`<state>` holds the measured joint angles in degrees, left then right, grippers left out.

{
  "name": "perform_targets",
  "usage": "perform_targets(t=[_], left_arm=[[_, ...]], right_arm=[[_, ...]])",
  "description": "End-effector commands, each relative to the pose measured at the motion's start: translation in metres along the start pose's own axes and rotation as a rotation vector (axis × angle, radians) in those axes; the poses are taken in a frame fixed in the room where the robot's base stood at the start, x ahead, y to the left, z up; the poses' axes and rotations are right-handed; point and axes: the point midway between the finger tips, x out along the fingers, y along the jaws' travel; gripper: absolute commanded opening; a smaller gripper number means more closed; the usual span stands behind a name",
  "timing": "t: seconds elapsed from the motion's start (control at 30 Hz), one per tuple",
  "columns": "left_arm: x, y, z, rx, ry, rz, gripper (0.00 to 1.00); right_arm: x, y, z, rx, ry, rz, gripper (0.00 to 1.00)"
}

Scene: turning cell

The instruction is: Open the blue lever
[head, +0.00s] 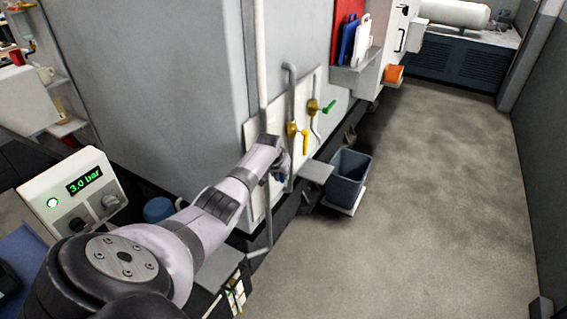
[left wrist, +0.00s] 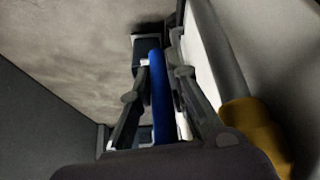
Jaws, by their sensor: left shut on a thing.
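The blue lever (left wrist: 160,95) runs lengthwise between the two fingers of my left gripper (left wrist: 155,85) in the left wrist view. The gripper is shut on it. A brass valve body (left wrist: 252,128) and a grey pipe (left wrist: 215,45) are just right of the fingers there. In the head view my left gripper (head: 281,170) is at the white valve panel, below the yellow lever, and my wrist hides most of the blue lever. My right gripper is in neither view.
A yellow lever (head: 305,143) and a green lever (head: 328,107) sit on brass valves on the same panel (head: 256,200). A grey bin (head: 350,170) stands right of my gripper. A pressure box (head: 75,190) reads 3.0 bar. The floor at right is clear.

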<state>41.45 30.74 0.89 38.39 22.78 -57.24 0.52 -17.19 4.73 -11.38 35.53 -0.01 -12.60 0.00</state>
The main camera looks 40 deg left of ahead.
Motion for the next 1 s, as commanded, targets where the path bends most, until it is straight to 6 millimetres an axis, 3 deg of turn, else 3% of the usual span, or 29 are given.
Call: perform_targets(t=[0.77,0.8,1.0], left_arm=[[-0.0022,-0.0016,0.0081,0.010,-0.109,-0.020,0.00],[-0.0021,-0.0016,0.0082,0.010,-0.109,-0.020,0.17],[-0.0024,-0.0014,0.0073,0.009,-0.106,-0.020,0.30]], right_arm=[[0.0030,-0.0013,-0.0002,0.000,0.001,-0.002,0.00],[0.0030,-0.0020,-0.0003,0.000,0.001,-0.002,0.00],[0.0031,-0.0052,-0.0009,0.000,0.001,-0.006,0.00]])
